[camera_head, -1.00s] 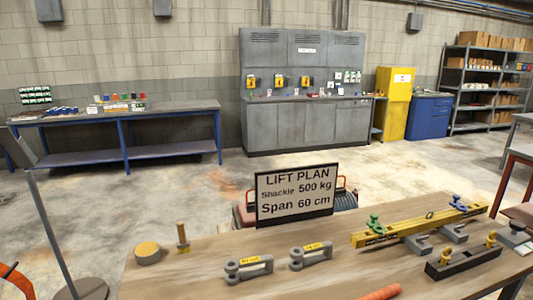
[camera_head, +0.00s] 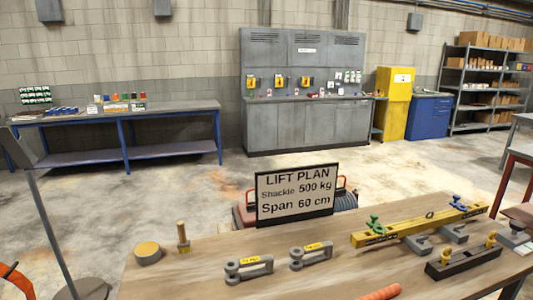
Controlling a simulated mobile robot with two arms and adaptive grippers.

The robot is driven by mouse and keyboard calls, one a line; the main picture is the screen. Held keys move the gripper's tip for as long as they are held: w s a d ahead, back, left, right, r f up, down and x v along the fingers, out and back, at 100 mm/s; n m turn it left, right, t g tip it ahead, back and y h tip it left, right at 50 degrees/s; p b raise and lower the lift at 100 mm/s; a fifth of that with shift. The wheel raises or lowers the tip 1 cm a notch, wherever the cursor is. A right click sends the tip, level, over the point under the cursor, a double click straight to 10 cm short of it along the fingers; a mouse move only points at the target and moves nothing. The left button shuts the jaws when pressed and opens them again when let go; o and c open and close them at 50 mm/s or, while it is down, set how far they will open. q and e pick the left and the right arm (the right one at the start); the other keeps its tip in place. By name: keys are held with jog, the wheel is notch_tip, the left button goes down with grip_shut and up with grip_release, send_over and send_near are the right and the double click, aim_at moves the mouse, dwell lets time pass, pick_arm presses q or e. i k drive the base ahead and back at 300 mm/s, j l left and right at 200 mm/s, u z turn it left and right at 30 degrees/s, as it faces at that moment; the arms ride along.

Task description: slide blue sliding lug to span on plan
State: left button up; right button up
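The blue sliding lug (camera_head: 459,203) sits on the yellow spreader beam (camera_head: 415,226), toward its right end. A green lug (camera_head: 376,224) sits on the same beam near its left end. The beam rests on grey supports on the wooden table. The lift plan sign (camera_head: 297,195) stands at the table's back edge and reads "Shackle 500 kg, Span 60 cm". The span marks on the beam are too small to read. Neither of my grippers shows in the head view.
Two grey shackles with yellow tags (camera_head: 248,268) (camera_head: 311,256) lie on the table (camera_head: 190,286). A dark rack with two yellow-brass pieces (camera_head: 464,260) stands at the right. A brush (camera_head: 183,237), a round yellow-topped tin (camera_head: 148,253) and an orange cylinder (camera_head: 381,293) are also there.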

aim_at(455, 204)
jog(key=z, duration=1.3)
jog(key=i+u, duration=0.1)
jog(key=u, duration=0.35)
jog(key=i+u, duration=0.1)
jog(key=u, duration=0.85)
jog(key=i+l+u, duration=0.1)
jog(key=u, duration=0.4)
jog(key=l+u, duration=0.2)
jog(key=u, duration=0.25)
jog(key=i+l+u, duration=0.1)
jog(key=u, duration=0.4)
jog(key=l+z, duration=0.25)
jog(key=l, duration=0.4)
jog(key=l+z, duration=0.45)
jog(key=l, duration=0.15)
jog(key=l+z, duration=0.45)
jog(key=l, duration=0.2)
jog(key=i+l+z, duration=0.1)
jog(key=l+z, duration=0.8)
jog(key=k+l+z, duration=0.1)
jog(key=l+z, duration=0.25)
jog(key=z, duration=0.15)
jog(key=l+z, duration=0.45)
jog(key=i+l+z, duration=0.15)
jog(key=z, duration=0.35)
jog(key=i+l, duration=0.05)
jog(key=l, duration=0.05)
